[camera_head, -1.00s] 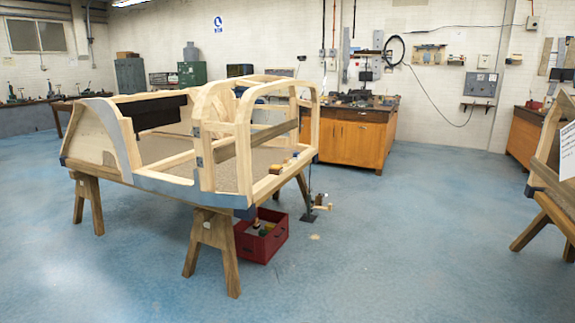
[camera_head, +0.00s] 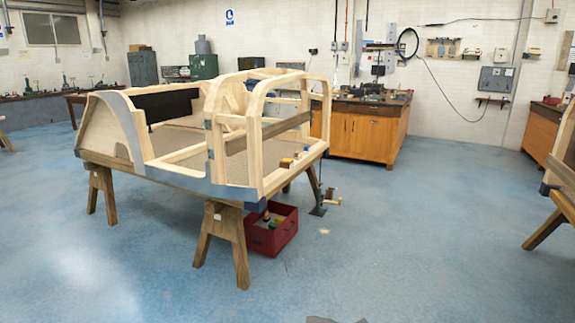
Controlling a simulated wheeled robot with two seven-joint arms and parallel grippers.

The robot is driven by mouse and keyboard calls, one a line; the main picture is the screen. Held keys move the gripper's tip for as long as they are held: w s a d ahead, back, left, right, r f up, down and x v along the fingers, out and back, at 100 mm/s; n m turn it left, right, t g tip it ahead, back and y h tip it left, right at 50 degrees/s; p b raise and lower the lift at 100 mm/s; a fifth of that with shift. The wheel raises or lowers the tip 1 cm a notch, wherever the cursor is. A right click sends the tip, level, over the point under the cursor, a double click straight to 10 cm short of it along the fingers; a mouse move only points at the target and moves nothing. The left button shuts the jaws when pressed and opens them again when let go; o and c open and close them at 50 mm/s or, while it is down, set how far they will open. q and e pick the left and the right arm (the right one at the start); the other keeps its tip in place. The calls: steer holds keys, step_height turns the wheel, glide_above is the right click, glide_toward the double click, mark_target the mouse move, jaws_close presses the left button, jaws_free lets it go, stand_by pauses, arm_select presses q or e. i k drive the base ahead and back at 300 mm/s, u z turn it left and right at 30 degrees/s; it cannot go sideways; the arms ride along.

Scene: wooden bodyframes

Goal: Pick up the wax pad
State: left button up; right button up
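I cannot make out the wax pad for sure. A small flat tan patch (camera_head: 323,231) lies on the floor right of the red crate; it is too small to identify. Small brown and orange items (camera_head: 289,162) sit on the near right rail of the wooden bodyframe (camera_head: 160,190). The red crate (camera_head: 262,240) under the bodyframe holds several small items that I cannot tell apart. Neither gripper can be made out. A dark grey shape at the bottom edge is cut off and unclear.
Wooden trestles (camera_head: 225,240) carry the bodyframe. A small stand (camera_head: 318,205) is beside its right end. An orange-brown workbench (camera_head: 355,135) stands behind. Part of another bodyframe (camera_head: 565,155) on a trestle is at the right edge.

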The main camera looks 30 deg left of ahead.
mark_target(298, 155)
steer(key=z, duration=0.1)
steer(key=i, duration=1.1)
steer(key=z, duration=0.1)
